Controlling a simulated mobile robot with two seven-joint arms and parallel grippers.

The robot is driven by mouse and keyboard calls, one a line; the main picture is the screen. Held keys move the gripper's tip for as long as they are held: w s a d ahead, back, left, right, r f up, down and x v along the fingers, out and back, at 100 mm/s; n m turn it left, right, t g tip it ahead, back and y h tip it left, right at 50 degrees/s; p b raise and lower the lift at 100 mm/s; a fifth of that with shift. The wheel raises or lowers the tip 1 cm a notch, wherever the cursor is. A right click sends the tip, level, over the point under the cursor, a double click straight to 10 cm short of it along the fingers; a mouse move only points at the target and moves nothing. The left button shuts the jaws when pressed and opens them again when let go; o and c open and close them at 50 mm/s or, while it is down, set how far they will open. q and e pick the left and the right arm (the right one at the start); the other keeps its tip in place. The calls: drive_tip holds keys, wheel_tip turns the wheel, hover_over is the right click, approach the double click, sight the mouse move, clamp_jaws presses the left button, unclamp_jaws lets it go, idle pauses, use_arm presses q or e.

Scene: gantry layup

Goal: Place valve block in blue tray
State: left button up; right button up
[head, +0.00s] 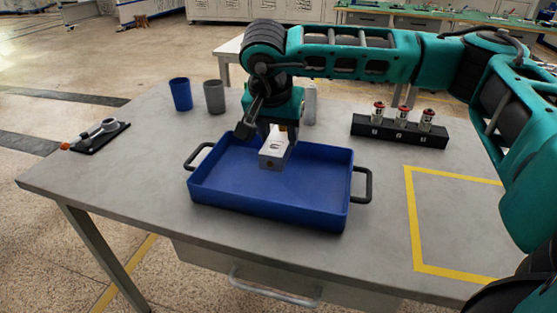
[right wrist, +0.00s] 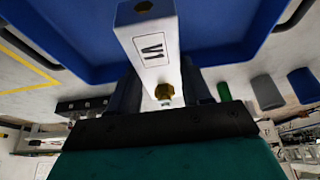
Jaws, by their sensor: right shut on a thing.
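The valve block is a grey-white box (head: 274,151) with a brass fitting and a printed label, and it shows large in the right wrist view (right wrist: 157,45). My right gripper (head: 272,132) is shut on the block and holds it over the inside of the blue tray. The blue tray (head: 268,209) has two black side handles and sits in the middle of the table. It shows behind the block in the right wrist view (right wrist: 75,40). I cannot tell whether the block touches the tray floor. My left gripper is not in view.
A blue cup (head: 180,94) and a grey cup (head: 214,97) stand behind the tray. A black rack (head: 399,131) with three fittings stands at the back right. A yellow-taped area (head: 455,220) lies empty at right. A black pad (head: 98,136) with a metal part lies at left.

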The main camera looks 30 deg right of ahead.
drive_tip(key=shift+f+b, duration=0.4)
drive_tip(key=shift+f, duration=2.4)
drive_tip(key=shift+f, duration=0.1)
drive_tip(key=o, duration=1.3)
drive_tip(key=shift+a+r, duration=0.1)
drive_tip(key=shift+r, duration=0.3)
drive_tip(key=p+v, duration=0.2)
drive_tip(key=v, duration=0.9)
drive_tip(key=shift+s+r, duration=0.15)
drive_tip(key=shift+s, duration=0.05)
drive_tip(key=shift+a, duration=0.1)
